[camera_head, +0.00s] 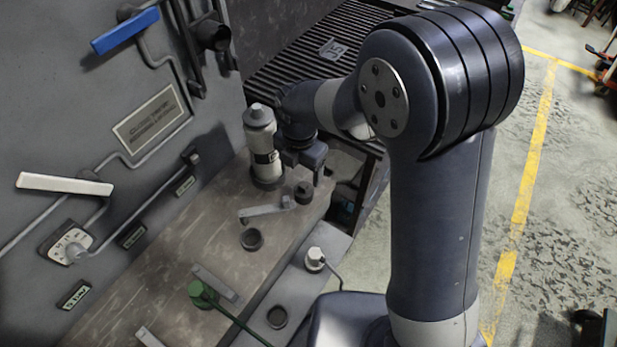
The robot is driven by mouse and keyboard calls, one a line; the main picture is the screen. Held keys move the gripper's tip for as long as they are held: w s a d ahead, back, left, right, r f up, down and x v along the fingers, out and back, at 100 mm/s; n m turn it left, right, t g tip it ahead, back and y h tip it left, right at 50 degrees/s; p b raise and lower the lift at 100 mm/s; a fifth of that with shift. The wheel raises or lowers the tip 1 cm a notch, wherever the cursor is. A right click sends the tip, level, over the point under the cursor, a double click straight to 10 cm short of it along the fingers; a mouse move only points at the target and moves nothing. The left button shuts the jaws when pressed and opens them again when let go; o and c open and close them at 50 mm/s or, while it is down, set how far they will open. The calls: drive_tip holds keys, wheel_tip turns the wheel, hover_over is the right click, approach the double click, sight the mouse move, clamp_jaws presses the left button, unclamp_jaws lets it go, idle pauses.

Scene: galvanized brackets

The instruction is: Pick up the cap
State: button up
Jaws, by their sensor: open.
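My gripper (316,178) points down over the far end of the workbench, and its jaws are open. A small dark round piece that looks like the cap (303,193) sits just below the jaws, near the bench's right edge. The jaws appear close above it; I cannot tell whether they touch it. Another dark round, cup-like piece (252,239) lies nearer on the bench.
A grey cylinder (262,150) stands close left of my gripper. A flat metal bracket (266,210) lies by the cap. A green-headed tool (201,291) and a metal strip (215,282) lie nearer. A panel with pipes rises at left.

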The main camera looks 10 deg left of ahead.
sight(304, 185)
drive_tip(key=f, duration=0.5)
drive_tip(key=shift+w+a+f+p, duration=0.1)
drive_tip(key=shift+a+f+p, duration=0.1)
drive_tip(key=shift+f+p, duration=0.2)
drive_tip(key=shift+w+d+f+p, duration=0.15)
drive_tip(key=shift+w+f+p, duration=0.1)
drive_tip(key=shift+f, duration=0.5)
drive_tip(key=shift+w+d+f+p, duration=0.1)
drive_tip(key=shift+f+p, duration=0.15)
drive_tip(key=shift+f, duration=0.5)
drive_tip(key=shift+w+d+f+p, duration=0.15)
drive_tip(key=shift+w+f+p, duration=0.1)
drive_tip(key=shift+f, duration=0.95)
drive_tip(key=shift+c, duration=0.2)
drive_tip(key=c, duration=1)
drive_tip(key=shift+r, duration=0.1)
